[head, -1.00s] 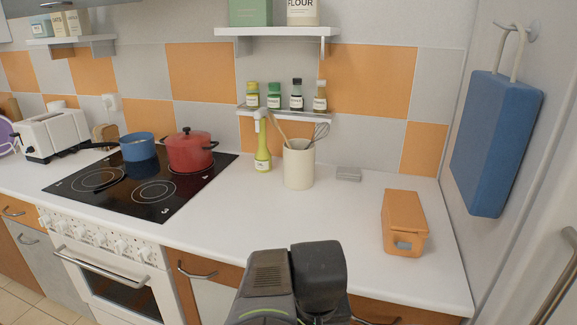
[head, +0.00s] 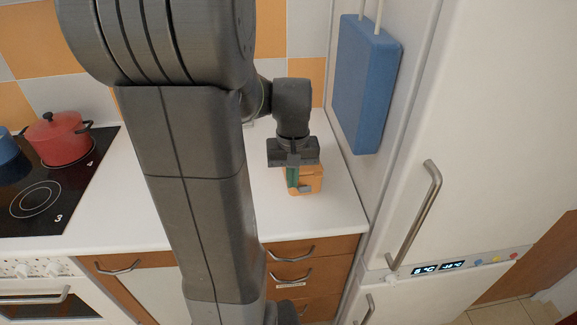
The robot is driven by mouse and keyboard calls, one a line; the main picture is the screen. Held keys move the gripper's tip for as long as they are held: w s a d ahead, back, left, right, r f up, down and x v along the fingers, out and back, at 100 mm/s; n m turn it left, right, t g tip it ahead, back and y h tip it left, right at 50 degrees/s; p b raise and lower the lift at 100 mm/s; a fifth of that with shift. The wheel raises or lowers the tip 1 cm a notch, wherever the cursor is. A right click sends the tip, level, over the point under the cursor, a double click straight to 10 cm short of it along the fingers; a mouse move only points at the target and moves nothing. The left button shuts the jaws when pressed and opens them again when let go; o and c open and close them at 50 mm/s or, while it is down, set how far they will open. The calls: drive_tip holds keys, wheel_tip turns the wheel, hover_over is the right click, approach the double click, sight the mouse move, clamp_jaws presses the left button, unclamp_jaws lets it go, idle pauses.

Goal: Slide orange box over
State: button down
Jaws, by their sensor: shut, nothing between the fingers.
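The orange box (head: 311,178) stands on the white counter in the head view, near the right end by the side wall. Its upper part is hidden behind my gripper. My gripper (head: 293,183) is shut and empty, pointing down at the left side of the box. A dark green strip shows at the box's left edge, in line with the fingers. I cannot tell whether the fingers touch the box.
A blue board (head: 365,85) hangs on the wall right of the box. The fridge (head: 480,130) stands farther right. The red pot (head: 58,139) is on the black hob (head: 60,190) at left. Counter in front of the box is clear. My arm hides the middle.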

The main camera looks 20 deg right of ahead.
sight(308, 179)
wheel_tip(308, 179, down, 7)
drive_tip(key=shift+f, duration=0.15)
drive_tip(key=shift+w+d+p, duration=0.15)
drive_tip(key=shift+w+p, duration=0.15)
drive_tip(key=shift+w, duration=0.3)
drive_tip(key=shift+w+d+p, duration=0.15)
drive_tip(key=shift+w+p, duration=0.1)
drive_tip(key=shift+w, duration=0.35)
drive_tip(key=shift+w+d, duration=0.2)
drive_tip(key=shift+w, duration=0.6)
